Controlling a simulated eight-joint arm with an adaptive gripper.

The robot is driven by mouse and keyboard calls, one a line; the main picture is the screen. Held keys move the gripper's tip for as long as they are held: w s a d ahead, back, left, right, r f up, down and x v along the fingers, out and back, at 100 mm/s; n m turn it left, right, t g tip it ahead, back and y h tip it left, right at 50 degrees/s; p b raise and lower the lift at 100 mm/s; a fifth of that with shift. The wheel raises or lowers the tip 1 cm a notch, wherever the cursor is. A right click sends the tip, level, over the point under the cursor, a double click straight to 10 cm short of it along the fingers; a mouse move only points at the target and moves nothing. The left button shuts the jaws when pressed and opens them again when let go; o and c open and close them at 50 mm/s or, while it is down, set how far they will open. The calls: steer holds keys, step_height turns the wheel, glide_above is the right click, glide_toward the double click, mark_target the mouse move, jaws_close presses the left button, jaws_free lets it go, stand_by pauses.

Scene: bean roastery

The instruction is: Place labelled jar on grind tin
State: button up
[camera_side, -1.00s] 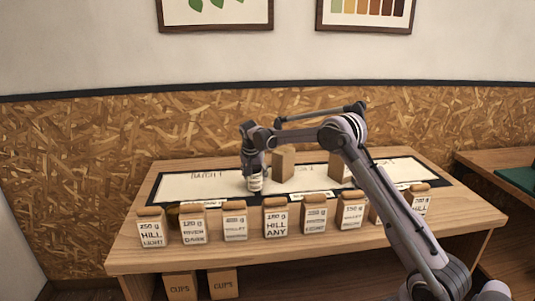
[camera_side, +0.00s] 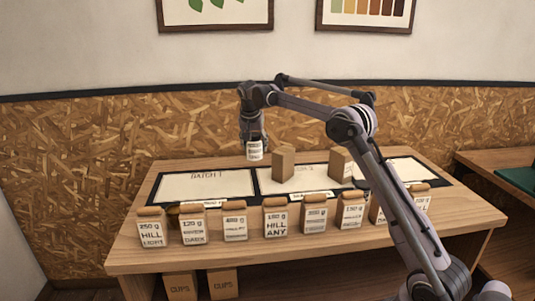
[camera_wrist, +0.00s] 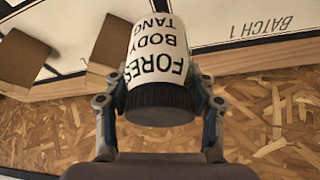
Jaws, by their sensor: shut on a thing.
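The labelled jar (camera_wrist: 158,65) has a white label reading "FORES… BODY TANG" and a black lid. In the wrist view my gripper (camera_wrist: 160,100) is shut on it, a finger on each side near the lid. In the side view the small white jar (camera_side: 254,151) hangs below my gripper (camera_side: 253,136), above the back edge of the table. I cannot pick out a grind tin for sure in either view.
Two brown boxes (camera_side: 283,163) (camera_side: 341,163) stand on the white-panelled mat (camera_side: 208,186); the left panel, marked "BATCH 1", is bare. Several labelled cork-topped containers (camera_side: 276,218) line the front edge. A dark amber object (camera_side: 173,215) is partly hidden behind them.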

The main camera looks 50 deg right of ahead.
step_height(320, 180, up, 8)
steer(key=shift+r, duration=0.15)
steer(key=s+d+r+m+g, duration=0.1)
steer(key=s+d+r+m, duration=0.15)
steer(key=s+d, duration=1.25)
steer(key=s+f+m+g, duration=0.2)
steer(key=s+m, duration=0.2)
steer(key=s, duration=1.7)
steer(key=shift+h, duration=0.3)
steer(key=shift+s+d+f, duration=0.1)
steer(key=shift+d+f, duration=0.1)
steer(key=shift+f, duration=3.2)
steer(key=shift+d+f, duration=0.15)
steer(key=shift+f, duration=3.2)
